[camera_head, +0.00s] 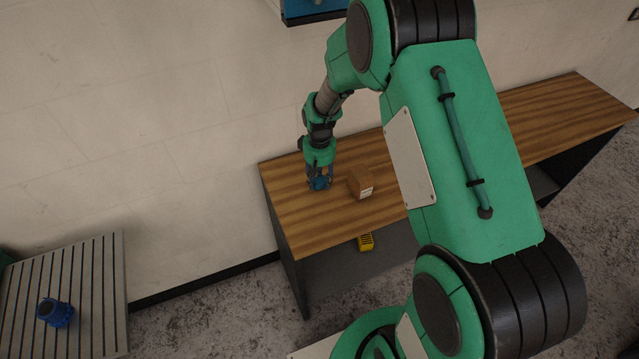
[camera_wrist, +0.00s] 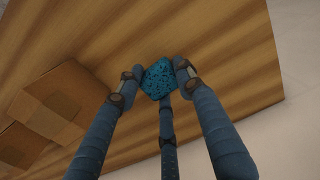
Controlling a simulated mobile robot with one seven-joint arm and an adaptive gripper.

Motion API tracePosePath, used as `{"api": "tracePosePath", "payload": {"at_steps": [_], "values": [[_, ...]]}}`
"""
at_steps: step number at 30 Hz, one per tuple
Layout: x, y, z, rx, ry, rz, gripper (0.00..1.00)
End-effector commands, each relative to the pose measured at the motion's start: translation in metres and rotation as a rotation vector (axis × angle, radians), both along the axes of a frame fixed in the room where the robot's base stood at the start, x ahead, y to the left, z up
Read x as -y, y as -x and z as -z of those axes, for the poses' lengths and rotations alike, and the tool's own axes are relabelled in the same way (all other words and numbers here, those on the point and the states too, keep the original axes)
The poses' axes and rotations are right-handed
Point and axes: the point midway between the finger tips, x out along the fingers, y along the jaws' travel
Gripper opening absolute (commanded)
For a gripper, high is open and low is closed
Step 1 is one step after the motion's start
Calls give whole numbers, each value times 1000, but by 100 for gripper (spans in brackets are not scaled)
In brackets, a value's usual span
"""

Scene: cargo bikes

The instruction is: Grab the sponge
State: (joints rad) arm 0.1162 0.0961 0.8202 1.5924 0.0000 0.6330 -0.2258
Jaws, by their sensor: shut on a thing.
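The sponge (camera_wrist: 158,79) is a small blue, porous block. In the wrist view it sits between the fingertips of my gripper (camera_wrist: 157,82), which are closed around it. In the head view my gripper (camera_head: 319,182) points down at the left end of the wooden table (camera_head: 291,219), with the blue sponge (camera_head: 320,184) partly hidden among the fingers. I cannot tell whether the sponge touches the tabletop.
A brown cardboard box (camera_head: 359,181) stands just right of my gripper. A yellow item (camera_head: 366,241) is on the shelf below. A slatted surface (camera_head: 98,290) with a blue object (camera_head: 55,312) is at the lower left. A wall is behind the table.

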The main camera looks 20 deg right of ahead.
Motion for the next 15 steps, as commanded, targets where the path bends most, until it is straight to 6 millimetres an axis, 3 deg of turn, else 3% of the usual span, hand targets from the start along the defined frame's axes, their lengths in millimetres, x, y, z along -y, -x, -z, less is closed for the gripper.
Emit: {"api": "tracePosePath", "payload": {"at_steps": [2,15], "values": [[0,-1,-14,2,0,0,23],[-9,81,-19,0,0,0,23]]}}
